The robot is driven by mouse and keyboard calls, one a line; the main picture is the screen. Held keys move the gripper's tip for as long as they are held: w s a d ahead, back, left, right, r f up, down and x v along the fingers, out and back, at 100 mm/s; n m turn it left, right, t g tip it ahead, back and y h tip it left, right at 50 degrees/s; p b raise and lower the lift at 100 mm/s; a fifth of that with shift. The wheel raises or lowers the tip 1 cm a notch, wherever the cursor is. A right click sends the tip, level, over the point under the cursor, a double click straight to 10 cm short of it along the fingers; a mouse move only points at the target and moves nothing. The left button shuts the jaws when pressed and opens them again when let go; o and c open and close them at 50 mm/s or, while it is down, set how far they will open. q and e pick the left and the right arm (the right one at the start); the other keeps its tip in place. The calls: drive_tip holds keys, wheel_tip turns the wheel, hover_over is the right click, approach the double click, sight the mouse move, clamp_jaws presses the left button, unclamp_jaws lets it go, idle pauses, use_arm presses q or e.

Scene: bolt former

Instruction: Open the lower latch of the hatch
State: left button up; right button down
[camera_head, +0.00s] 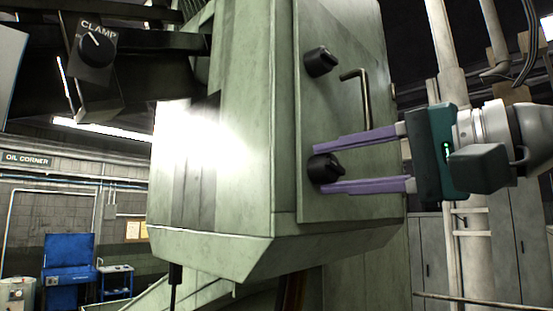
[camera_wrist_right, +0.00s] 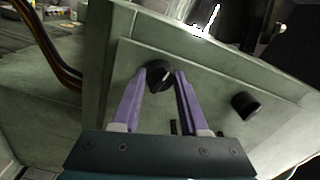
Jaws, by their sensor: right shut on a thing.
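The hatch (camera_head: 345,100) is a pale green panel on the side of the machine. Its lower latch (camera_head: 325,168) is a black round knob near the lower left of the panel. The upper latch (camera_head: 321,62) is a similar black knob above it. My right gripper (camera_head: 362,165) reaches in from the right with its purple fingers on either side of the lower latch. In the right wrist view the fingertips close on the lower latch (camera_wrist_right: 160,74), and the upper latch (camera_wrist_right: 245,105) stands free to the right. My left gripper is not in view.
A bent metal handle (camera_head: 364,105) sticks out of the hatch, above my right gripper. A knob labelled CLAMP (camera_head: 96,48) is at the upper left. A blue cabinet (camera_head: 69,262) stands far back at the lower left. Pipes and grey lockers are behind my right arm.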

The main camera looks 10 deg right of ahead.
drive_tip(key=m+p, duration=0.2)
drive_tip(key=shift+m, duration=0.3)
drive_tip(key=m+p, duration=0.2)
drive_tip(key=m, duration=0.1)
drive_tip(key=shift+m+p, duration=0.3)
drive_tip(key=shift+p, duration=0.05)
drive_tip(key=shift+m, duration=0.9)
drive_tip(key=shift+c, duration=1.2)
unclamp_jaws()
